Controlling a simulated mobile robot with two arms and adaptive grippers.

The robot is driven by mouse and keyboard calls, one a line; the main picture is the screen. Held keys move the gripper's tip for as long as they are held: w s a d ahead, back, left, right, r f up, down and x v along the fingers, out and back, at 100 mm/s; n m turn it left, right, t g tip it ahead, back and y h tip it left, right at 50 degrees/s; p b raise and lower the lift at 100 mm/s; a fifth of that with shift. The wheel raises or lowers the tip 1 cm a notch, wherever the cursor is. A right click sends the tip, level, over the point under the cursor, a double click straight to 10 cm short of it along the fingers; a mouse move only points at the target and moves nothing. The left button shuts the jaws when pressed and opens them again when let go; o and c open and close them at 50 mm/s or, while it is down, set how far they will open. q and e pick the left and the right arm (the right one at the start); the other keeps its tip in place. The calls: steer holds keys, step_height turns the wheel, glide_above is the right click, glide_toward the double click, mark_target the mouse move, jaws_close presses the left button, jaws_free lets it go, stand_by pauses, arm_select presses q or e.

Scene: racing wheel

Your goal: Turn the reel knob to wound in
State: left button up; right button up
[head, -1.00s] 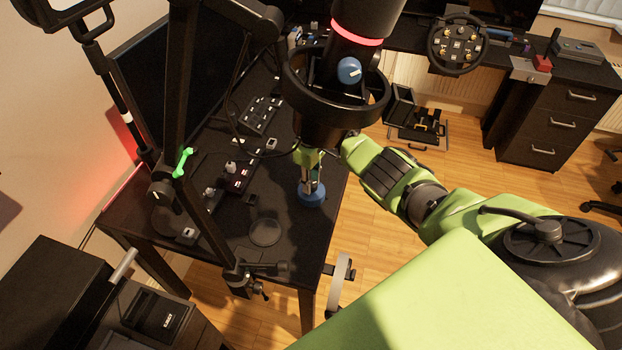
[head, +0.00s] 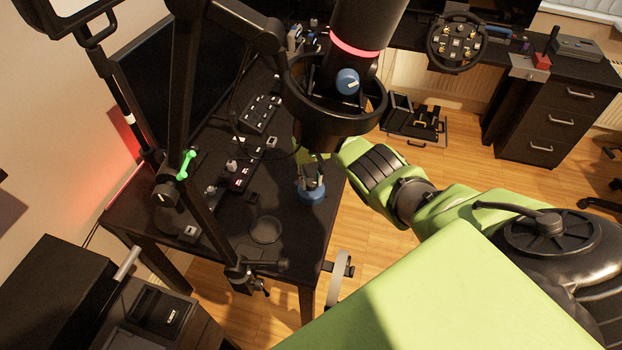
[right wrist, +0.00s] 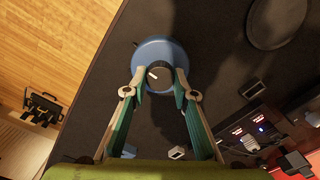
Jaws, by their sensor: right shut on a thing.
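The reel is a round blue body (right wrist: 172,50) with a dark knob (right wrist: 154,74) on top, in the upper middle of the right wrist view. The knob has a short white mark that points to the upper left there. My right gripper (right wrist: 158,82) is shut on the knob, one finger on each side. In the head view the blue reel (head: 311,195) stands on the dark desk near its right edge. There my right gripper (head: 312,178) comes down on it from above and hides the knob. My left gripper is not in view.
A dark round disc (head: 265,230) lies on the desk in front of the reel. Button boxes (head: 240,176) stand left of it. A black stand arm (head: 184,110) rises at the left. A steering wheel (head: 458,43) is at the far desk.

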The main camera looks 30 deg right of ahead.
mark_target(311, 182)
stand_by(0.5)
steer(key=o, duration=1.1)
steer(key=shift+r, duration=0.15)
step_height(311, 182, up, 12)
steer(key=shift+f, duration=0.1)
steer(key=shift+f, duration=0.1)
